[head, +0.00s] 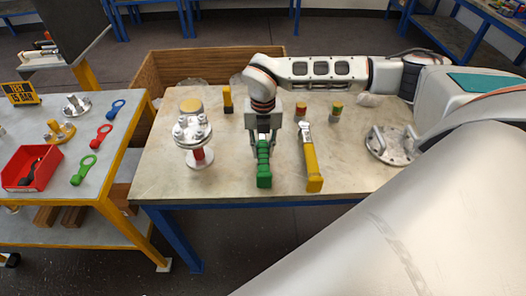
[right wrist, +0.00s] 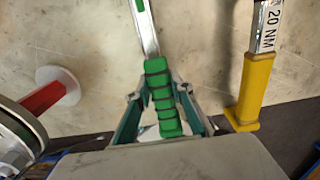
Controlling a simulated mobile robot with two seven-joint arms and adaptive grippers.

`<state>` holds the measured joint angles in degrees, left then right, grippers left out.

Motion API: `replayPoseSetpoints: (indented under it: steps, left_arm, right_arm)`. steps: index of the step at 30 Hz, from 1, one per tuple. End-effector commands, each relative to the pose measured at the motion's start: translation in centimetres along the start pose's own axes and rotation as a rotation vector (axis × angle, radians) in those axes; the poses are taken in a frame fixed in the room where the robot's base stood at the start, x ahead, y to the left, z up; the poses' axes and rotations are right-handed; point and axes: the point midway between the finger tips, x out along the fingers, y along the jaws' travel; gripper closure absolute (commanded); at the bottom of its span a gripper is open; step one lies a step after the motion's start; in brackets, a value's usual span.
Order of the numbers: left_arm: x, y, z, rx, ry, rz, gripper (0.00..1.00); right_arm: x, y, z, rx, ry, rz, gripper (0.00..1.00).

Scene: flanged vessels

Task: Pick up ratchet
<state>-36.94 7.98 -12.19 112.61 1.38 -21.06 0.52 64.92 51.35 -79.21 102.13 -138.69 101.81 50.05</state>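The ratchet, a green-handled tool with a metal shaft, lies on the worktable; its ribbed grip (head: 264,166) points toward the front edge in the head view. My right gripper (head: 264,146) is directly over it, pointing down. In the right wrist view the gripper (right wrist: 160,96) has one finger on each side of the green handle (right wrist: 160,100). The fingers look spread, with narrow gaps beside the handle. The ratchet's head is hidden behind my arm in the head view. My left gripper is not in view.
A yellow-handled torque wrench (head: 313,168) marked 20 NM lies close to the right. A flanged vessel (head: 193,135) stands to the left, and a metal flange (head: 391,146) sits at the right. A side table (head: 60,190) holds a red bin (head: 33,167) and several coloured tools.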

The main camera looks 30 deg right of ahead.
Motion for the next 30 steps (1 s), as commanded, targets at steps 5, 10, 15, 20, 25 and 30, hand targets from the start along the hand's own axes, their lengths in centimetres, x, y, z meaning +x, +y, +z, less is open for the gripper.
replayPoseSetpoints:
  steps: [5,10,15,20,25,30]
  left_arm:
    - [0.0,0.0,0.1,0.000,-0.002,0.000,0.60]
    - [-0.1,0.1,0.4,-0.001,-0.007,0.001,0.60]
    - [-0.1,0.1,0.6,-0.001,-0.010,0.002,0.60]
    - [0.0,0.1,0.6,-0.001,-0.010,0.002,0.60]
    - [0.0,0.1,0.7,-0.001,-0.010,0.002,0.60]
    - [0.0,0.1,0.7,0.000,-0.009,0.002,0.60]
  right_arm:
    - [-0.1,0.1,0.1,0.000,-0.001,0.002,1.00]
    - [-0.1,0.1,0.1,0.000,-0.001,0.002,1.00]
    - [-0.6,0.1,0.1,0.000,-0.003,0.003,1.00]
    - [-2.2,0.1,0.2,0.000,-0.004,0.004,1.00]
    - [-5.5,0.1,0.2,0.000,-0.006,0.005,1.00]
    - [-10.1,0.1,0.2,0.000,-0.007,0.006,1.00]
